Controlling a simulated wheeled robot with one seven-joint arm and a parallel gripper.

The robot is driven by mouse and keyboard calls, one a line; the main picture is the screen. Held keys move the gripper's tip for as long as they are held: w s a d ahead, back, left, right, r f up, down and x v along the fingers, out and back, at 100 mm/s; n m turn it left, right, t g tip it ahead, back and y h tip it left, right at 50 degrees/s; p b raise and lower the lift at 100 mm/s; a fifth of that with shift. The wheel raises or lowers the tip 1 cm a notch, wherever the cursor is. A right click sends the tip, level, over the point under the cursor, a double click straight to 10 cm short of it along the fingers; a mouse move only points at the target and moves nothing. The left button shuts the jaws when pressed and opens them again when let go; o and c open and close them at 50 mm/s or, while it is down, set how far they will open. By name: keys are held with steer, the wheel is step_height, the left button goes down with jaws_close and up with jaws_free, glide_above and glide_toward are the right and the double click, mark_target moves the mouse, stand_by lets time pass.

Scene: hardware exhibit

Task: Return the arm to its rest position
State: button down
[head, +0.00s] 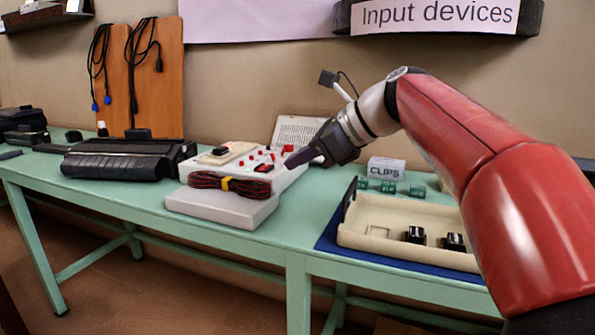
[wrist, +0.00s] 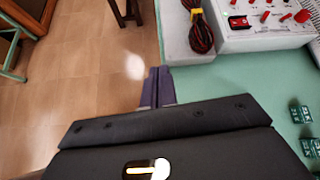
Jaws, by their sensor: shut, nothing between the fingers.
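My red arm (head: 470,150) reaches in from the right in the head view and extends over the green table. My gripper (head: 290,161) is at its end, in front of the white control box (head: 285,178) with red knobs and switches. In the wrist view my gripper (wrist: 157,88) is shut and empty, its dark fingers together. Below the fingers in that view lie the table edge and the tiled floor. The control box (wrist: 265,25) shows at the top right there, with a coiled red and black cable (wrist: 202,30) beside it.
A cream tray (head: 385,245) with black parts sits on a blue mat (head: 328,240) at the right. A CLIPS sign (head: 386,169) and several green blocks (head: 388,187) stand behind it. A black device (head: 115,164) lies at the left. Green table (head: 140,190) is bare between.

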steer(key=s+d+f+n+h, duration=0.5)
steer(key=s+d+f+n, duration=0.2)
steer(key=s+f+n, duration=0.3)
steer(key=s+d+f+n+t+h, duration=0.1)
steer(key=s+d+f+n+h, duration=0.4)
steer(key=s+f, duration=0.9)
step_height(320, 180, down, 2)
steer(key=d+n, duration=0.3)
steer(key=n, duration=0.2)
steer(key=shift+n, duration=0.4)
